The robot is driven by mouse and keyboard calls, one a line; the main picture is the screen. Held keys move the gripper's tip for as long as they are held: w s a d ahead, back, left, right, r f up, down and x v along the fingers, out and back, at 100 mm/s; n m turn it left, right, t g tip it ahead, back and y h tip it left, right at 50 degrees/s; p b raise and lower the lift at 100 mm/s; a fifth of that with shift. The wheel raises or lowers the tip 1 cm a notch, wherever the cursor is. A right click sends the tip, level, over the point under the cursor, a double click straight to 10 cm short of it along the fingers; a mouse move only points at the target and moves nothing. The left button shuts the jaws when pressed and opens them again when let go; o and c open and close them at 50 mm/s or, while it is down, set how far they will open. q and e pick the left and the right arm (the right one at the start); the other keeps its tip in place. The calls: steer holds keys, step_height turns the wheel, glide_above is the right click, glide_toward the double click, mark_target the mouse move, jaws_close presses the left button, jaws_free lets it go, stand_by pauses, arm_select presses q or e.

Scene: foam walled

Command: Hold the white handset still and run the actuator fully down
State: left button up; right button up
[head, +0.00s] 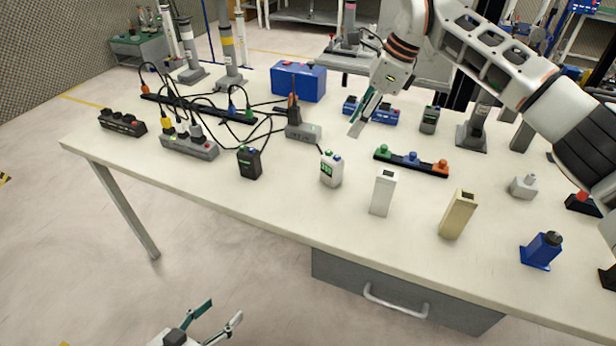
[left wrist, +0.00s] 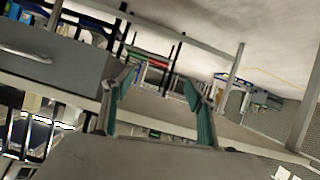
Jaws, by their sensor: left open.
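A small white handset-like unit (head: 331,171) with a green display and buttons on top stands upright on the table in the head view. A plain taller white block (head: 382,195) stands to its right; I cannot tell for certain which is the handset. My left gripper (head: 223,309) is open and empty, low in front of the table; its two teal fingers (left wrist: 160,105) stand apart in the left wrist view. My right gripper (head: 356,122) hangs over the table behind the white unit, not touching it. Its fingers overlap from this angle. I cannot identify the actuator with certainty.
A beige block (head: 458,215), blue device (head: 541,250) and black box (head: 249,162) stand near the front edge. A three-button bar (head: 411,161), power strips (head: 189,146) with cables, and a blue case (head: 298,82) lie further back. A drawer (head: 400,295) hangs below.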

arm_select(q)
steer(key=w+d+r+n+t+h, duration=0.2)
steer(key=w+d+r+n+t, duration=0.15)
steer(key=w+r+n, duration=0.8)
steer(key=w+d+r+n+t+h, duration=0.2)
steer(key=w+r+n+t, duration=0.45)
steer(key=r, duration=0.85)
steer(key=w+d+n+g+h, duration=0.1)
steer(key=w+d+n+g, duration=0.2)
steer(key=w+n, duration=0.4)
steer(key=n+g+h, duration=0.2)
steer(key=n+g, duration=0.3)
glide_toward(326, 169)
steer(key=shift+w+d+r, duration=0.15)
steer(key=shift+w+r, duration=0.2)
steer(key=shift+w, duration=0.55)
steer(key=shift+d+f, duration=0.3)
steer(key=shift+d, duration=0.25)
steer(key=shift+x, duration=3.75)
steer(key=shift+s, duration=0.1)
steer(key=c, duration=1.3)
steer(key=shift+o, duration=0.2)
arm_select(e)
jaws_close()
